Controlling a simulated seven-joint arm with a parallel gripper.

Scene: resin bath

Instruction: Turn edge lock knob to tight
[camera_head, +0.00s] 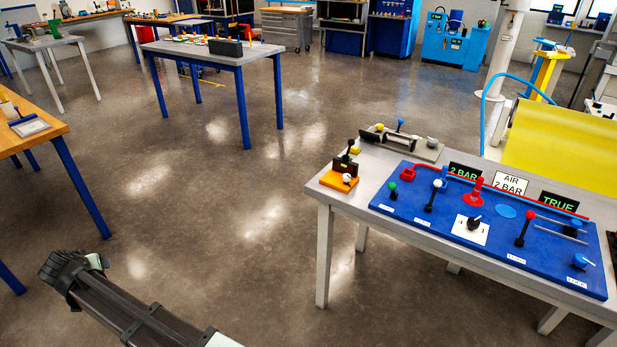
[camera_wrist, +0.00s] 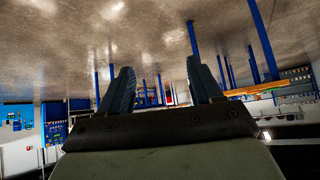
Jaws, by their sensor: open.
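A blue control panel (camera_head: 400,208) lies on a grey bench at the right in the head view. It carries a black pointer knob (camera_head: 474,224) on a white dial plate and a blue knob (camera_head: 581,261) near its right front corner. The labels are too small to read, so I cannot tell which of these is the edge lock knob or how its setting stands. My gripper (camera_head: 72,268) is at the lower left in the head view, over open floor and well away from the panel. In the wrist view my gripper (camera_wrist: 163,78) has its fingers apart, with nothing between them.
The panel also has upright levers with green (camera_head: 392,186), white (camera_head: 437,183) and red (camera_head: 530,215) tops. An orange-based fixture (camera_head: 340,181) sits at the bench's left end. Open floor (camera_head: 220,210) lies between gripper and bench.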

